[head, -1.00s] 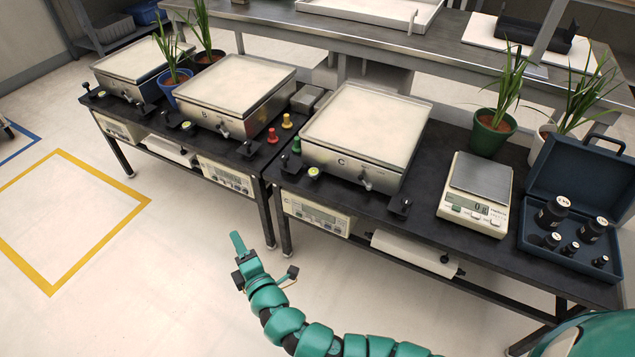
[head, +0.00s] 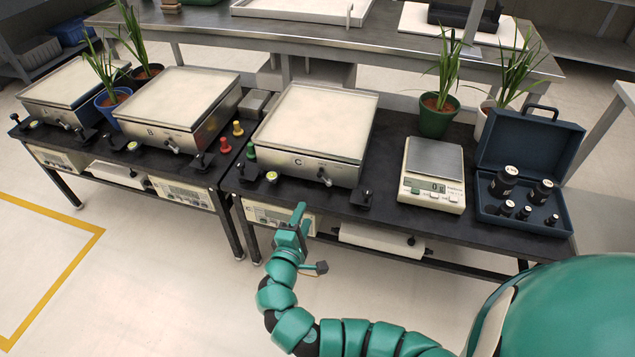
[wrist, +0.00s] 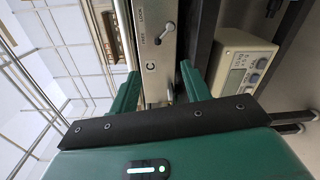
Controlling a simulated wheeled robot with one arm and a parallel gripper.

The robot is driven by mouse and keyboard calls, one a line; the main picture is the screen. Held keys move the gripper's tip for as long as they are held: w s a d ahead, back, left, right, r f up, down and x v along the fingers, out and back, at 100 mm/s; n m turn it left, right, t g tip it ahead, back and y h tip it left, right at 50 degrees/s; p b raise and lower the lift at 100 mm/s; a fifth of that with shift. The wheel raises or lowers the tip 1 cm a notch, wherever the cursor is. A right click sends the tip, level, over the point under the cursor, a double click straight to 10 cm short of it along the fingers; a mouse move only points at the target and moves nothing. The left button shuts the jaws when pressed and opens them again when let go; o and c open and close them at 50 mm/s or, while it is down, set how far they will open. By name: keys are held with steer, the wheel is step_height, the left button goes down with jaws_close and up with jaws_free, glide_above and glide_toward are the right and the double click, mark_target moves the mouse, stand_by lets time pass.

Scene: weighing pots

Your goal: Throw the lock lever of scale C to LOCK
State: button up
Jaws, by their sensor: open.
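Scale C (head: 308,170) is a metal box with a pale square top on the dark bench, its front marked C. Its lock lever (head: 325,178), a small metal arm with a rounded end, is on the front face. In the wrist view the lever (wrist: 164,33) shows beyond the fingers, beside small FREE and LOCK lettering; which mark it points to is hard to tell. My gripper (head: 300,214) is open and empty at the bench's front edge, left of and below the lever. In the wrist view its two green fingers (wrist: 158,84) are apart and not touching the lever.
A green weight (head: 251,152) and a round level (head: 271,177) stand left of scale C's front. A black knob (head: 366,196) is at its right corner. A display unit (head: 280,216) hangs under the bench edge. A small balance (head: 432,175) stands to the right.

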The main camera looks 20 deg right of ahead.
mark_target(323, 179)
steer(key=b+x, duration=0.1)
steer(key=x, duration=1.3)
